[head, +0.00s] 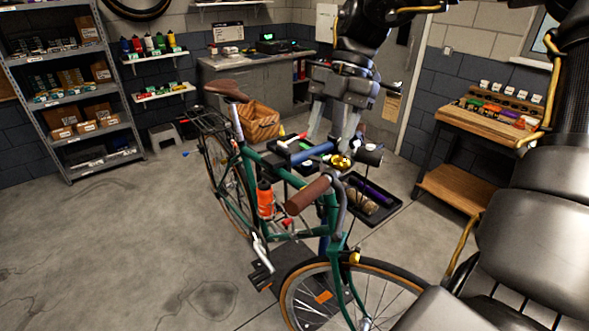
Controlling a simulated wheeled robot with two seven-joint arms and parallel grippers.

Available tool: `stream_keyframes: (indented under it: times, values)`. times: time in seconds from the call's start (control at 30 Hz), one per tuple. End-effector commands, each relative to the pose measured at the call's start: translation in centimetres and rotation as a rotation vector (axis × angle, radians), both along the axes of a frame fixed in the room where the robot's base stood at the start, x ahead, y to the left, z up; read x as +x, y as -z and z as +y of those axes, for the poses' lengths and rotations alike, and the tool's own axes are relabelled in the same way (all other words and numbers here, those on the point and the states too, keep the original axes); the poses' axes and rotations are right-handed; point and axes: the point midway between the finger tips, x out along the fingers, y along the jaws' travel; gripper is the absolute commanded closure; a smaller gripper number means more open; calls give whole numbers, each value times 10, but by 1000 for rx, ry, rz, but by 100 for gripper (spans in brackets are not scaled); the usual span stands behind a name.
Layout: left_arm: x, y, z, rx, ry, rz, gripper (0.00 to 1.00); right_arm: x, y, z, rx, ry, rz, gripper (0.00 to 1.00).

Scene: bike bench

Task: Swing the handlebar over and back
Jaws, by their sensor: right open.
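The green bicycle (287,222) stands in the middle of the head view, its front wheel (285,295) toward me. Its handlebar shows a brown grip (308,194) on the near side and a brass-coloured round part, probably a bell (341,162), farther back. My right gripper (334,135) points down with its two pale fingers apart, above and around the far part of the handlebar area. I see nothing held between the fingers. Whether they touch the bar cannot be told. The far end of the bar is partly hidden. My left gripper is out of view.
A black tray with tools (372,195) sits just right of the handlebar. A wooden bench (465,115) stands at right, a metal shelf (75,90) at left, a grey cabinet (250,75) at the back. The floor left of the bicycle is clear.

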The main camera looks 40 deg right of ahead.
Motion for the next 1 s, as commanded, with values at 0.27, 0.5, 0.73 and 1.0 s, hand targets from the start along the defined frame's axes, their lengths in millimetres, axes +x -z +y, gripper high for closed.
stream_keyframes:
  times: [0.27, 0.5, 0.73, 1.0]
  values:
    - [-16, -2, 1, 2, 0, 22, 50, -1, 5, 2, -2, 0, 5, 50]
    - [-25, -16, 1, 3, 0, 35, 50, -4, 39, 17, -1, -3, 10, 50]
    - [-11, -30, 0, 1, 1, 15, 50, -7, 76, 33, 1, 0, 9, 50]
    - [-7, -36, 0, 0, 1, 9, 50, -7, 98, 41, -2, 0, 3, 50]
